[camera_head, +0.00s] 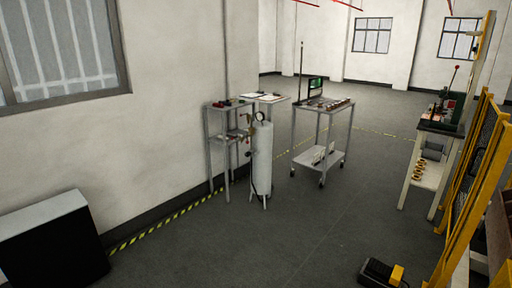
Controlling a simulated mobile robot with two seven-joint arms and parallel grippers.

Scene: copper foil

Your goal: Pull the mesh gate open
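A yellow-framed mesh panel (483,146), which looks like the mesh gate or part of its fence, stands along the right edge. It is seen at a steep angle and is cut off by the picture's edge. Its dark mesh sits between yellow posts. I cannot tell which part is the gate, whether it is open or closed, or where a handle is. Neither of my grippers is in view.
A black and yellow foot pedal (382,273) lies on the floor at bottom right. A workbench (427,172) stands behind the mesh. A white tank (262,160), a wheeled cart (321,130) and a dark box (50,245) stand further left. The middle floor is clear.

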